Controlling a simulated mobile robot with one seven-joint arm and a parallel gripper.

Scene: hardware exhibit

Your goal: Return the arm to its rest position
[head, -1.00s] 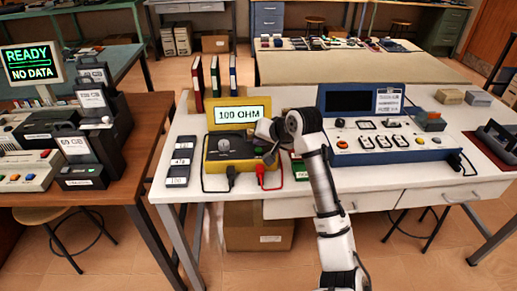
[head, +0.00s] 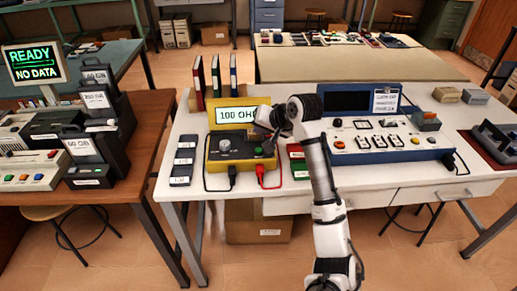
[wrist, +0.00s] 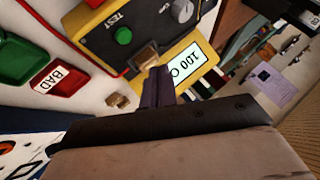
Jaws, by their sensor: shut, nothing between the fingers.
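My arm (head: 325,185) reaches forward over the white bench, bent at the top, with its end turned left. My gripper (head: 266,141) is in front of the right part of a yellow tester (head: 213,148) whose screen reads 100 OHM; the arm hides part of that screen. In the wrist view my gripper (wrist: 158,82) shows dark fingers, shut and empty, over the tester (wrist: 185,58). A small tan block (wrist: 145,56) appears just beyond the fingertips; I cannot tell whether they touch. The tester's green TEST button (wrist: 122,36) is beside it.
A blue console (head: 385,150) stands right of my arm. Red and green bins, one labelled BAD (wrist: 65,78), sit beside the tester. A small tan part (wrist: 118,101) lies on the bench. Black and red leads (head: 262,175) hang at the tester's front. Books (head: 215,75) stand behind.

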